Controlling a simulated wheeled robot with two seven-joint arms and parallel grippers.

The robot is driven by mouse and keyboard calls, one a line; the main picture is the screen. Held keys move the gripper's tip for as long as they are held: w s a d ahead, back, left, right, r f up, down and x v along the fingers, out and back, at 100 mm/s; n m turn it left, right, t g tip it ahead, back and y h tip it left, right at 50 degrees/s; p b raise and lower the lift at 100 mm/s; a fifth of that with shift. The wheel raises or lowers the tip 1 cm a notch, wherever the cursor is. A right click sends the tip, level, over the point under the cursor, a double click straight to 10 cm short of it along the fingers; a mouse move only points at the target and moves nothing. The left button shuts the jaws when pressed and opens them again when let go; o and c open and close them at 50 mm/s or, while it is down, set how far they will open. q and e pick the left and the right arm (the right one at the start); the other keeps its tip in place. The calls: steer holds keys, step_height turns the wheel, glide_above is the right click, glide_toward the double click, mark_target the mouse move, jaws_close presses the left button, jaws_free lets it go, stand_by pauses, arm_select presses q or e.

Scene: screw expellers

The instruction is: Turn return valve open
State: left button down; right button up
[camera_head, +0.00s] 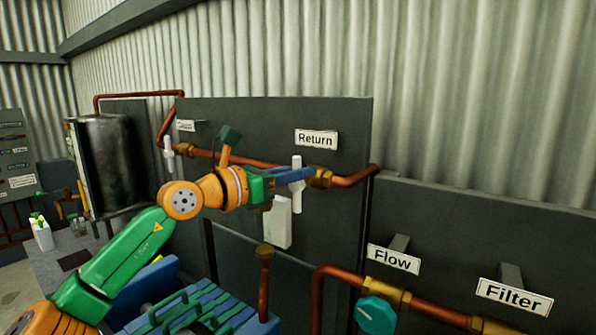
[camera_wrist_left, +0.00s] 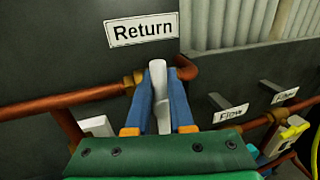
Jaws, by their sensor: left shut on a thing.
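The return valve handle (camera_head: 297,195) is a white lever below the "Return" sign (camera_head: 316,139) in the head view. It stands about upright, across the copper pipe with its brass fitting (camera_head: 321,178). My left gripper (camera_head: 301,174) reaches it from the left, with its blue fingers at the handle. In the left wrist view the white handle (camera_wrist_left: 163,115) lies between the two blue fingers of the left gripper (camera_wrist_left: 160,80), which is shut on it. The fingers hide part of the handle and the valve body. My right gripper is in neither view.
A "Flow" sign (camera_head: 394,260) with a teal knob (camera_head: 375,315) and a "Filter" sign (camera_head: 514,297) are at the lower right. Another white lever (camera_head: 168,152) is on the pipe at the left. A dark tank (camera_head: 112,165) stands farther left.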

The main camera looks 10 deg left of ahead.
arm_select(q)
steer(key=shift+w+a+f+n+t+y+b, duration=0.2)
steer(key=shift+a+f+n+t+y+b, duration=0.45)
steer(key=shift+n+b, duration=2.85)
steer(key=shift+w+a+f+n+t+y+b, duration=0.3)
steer(key=shift+n+t+b, duration=0.7)
steer(key=shift+n+b, duration=2.5)
steer(key=shift+w+a+f+n+t+y+b, duration=0.1)
steer(key=shift+a+f+n+t+y+b, duration=0.4)
steer(key=shift+n+b, duration=3)
steer(key=shift+d+f+t, duration=0.1)
steer(key=shift+d+t, duration=0.1)
steer(key=shift+t, duration=0.05)
steer(key=c, duration=1)
jaws_free()
steer(key=shift+o, duration=1)
steer(key=shift+s+a, duration=0.15)
steer(key=shift+a, duration=0.05)
